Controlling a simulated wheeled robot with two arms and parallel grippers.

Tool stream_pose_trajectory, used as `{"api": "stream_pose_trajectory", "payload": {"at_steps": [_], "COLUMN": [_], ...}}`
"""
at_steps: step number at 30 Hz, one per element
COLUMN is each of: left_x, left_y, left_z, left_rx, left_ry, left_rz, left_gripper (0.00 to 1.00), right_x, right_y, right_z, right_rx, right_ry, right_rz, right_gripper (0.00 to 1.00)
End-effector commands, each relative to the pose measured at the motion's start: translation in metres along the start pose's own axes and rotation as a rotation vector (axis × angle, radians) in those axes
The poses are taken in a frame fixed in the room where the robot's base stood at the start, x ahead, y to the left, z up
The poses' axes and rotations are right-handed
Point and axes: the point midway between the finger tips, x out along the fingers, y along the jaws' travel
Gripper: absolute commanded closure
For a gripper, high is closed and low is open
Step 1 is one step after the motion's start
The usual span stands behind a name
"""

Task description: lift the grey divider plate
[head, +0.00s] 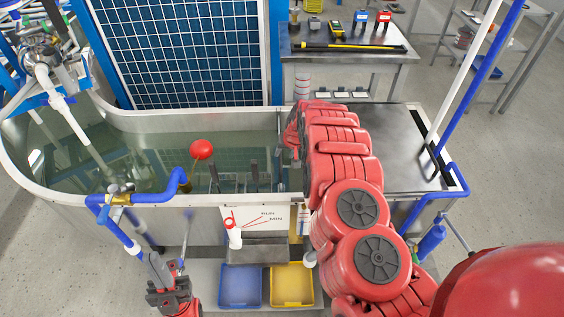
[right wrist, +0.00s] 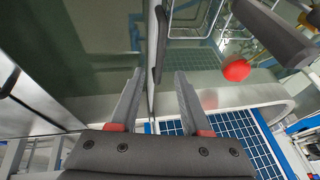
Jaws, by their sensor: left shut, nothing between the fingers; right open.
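The divider plate (right wrist: 151,92) shows in the right wrist view as a thin upright edge in the water tank, with a dark strip (right wrist: 160,45) along its upper part. My right gripper (right wrist: 159,74) is open, with one finger on each side of that edge in the picture; I cannot tell whether they touch it. In the head view my red right arm reaches over the tank's right end and hides much of that spot. My left gripper (head: 170,262) is shut and empty, low in front of the tank.
A blue bin (head: 240,286) and a yellow bin (head: 292,285) stand below.

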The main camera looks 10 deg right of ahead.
Motion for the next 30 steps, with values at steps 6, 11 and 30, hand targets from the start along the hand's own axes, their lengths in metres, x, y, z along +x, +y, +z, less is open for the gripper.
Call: {"api": "stream_pose_trajectory", "payload": {"at_steps": [6, 11, 30], "left_x": [-0.002, -0.011, -0.019], "left_y": [0.0, 0.001, 0.001], "left_z": [0.0, 0.002, 0.003], "left_rx": [0.0, 0.0, 0.0], "left_ry": [0.0, 0.0, -0.001], "left_rz": [0.0, 0.0, 0.0], "left_gripper": [1.0, 1.0, 1.0], "right_x": [0.025, 0.041, 0.056], "right_y": [0.003, 0.005, 0.001], "right_z": [0.001, -0.002, 0.0], "right_rx": [0.001, -0.001, 0.001], "right_ry": [-0.001, 0.005, 0.0], "right_rz": [0.004, 0.006, 0.0], "right_gripper": [0.53, 0.53, 0.53]}}
